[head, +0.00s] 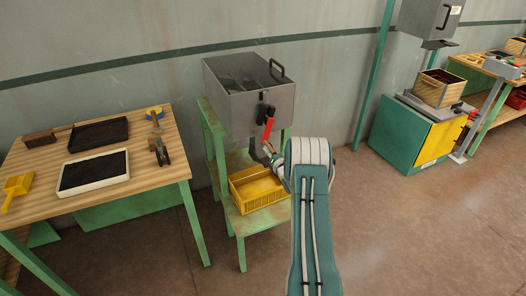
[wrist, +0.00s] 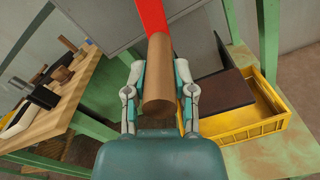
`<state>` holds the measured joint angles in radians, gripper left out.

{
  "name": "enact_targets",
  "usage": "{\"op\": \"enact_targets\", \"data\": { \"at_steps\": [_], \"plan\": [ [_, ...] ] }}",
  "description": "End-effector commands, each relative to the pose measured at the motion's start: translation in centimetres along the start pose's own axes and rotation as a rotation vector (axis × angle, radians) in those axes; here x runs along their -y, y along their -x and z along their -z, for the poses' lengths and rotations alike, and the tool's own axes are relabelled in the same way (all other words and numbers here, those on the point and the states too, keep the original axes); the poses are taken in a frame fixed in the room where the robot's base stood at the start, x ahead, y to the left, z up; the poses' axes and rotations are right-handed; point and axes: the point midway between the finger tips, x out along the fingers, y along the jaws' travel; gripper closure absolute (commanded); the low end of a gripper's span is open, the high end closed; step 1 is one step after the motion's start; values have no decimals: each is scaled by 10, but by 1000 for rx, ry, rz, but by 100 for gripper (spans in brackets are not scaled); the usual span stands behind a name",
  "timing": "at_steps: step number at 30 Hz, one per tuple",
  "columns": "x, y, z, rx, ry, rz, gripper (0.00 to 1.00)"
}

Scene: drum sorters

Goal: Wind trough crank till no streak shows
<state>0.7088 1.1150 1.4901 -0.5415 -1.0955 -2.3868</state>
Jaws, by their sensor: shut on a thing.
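The trough (head: 243,107) is a grey metal box with an open top, a divider and a dark handle, on a green stand. Dark patches show inside; I cannot tell a streak among them. The crank has a red arm (head: 268,129) on the trough's front, also in the wrist view (wrist: 153,15), and a brown wooden grip (wrist: 160,85). The arm slants down from its dark hub to my gripper (head: 270,151). In the wrist view my gripper (wrist: 160,80) is shut around the wooden grip, one finger on each side.
A yellow crate (head: 241,199), also in the wrist view (wrist: 245,124), sits below the trough with a dark chute (wrist: 221,88) over it. A wooden table (head: 150,174) with trays and tools stands left. A green and yellow cabinet (head: 398,140) stands right; floor between is clear.

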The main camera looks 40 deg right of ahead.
Motion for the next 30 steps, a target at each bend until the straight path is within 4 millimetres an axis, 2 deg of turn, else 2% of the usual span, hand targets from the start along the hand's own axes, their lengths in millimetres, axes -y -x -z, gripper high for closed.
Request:
{"op": "enact_targets", "data": {
  "at_steps": [9,30],
  "plan": [
    [18,1,-8,5,-1,4,100],
    [24,1,-14,10,-1,2,100]
  ]
}}
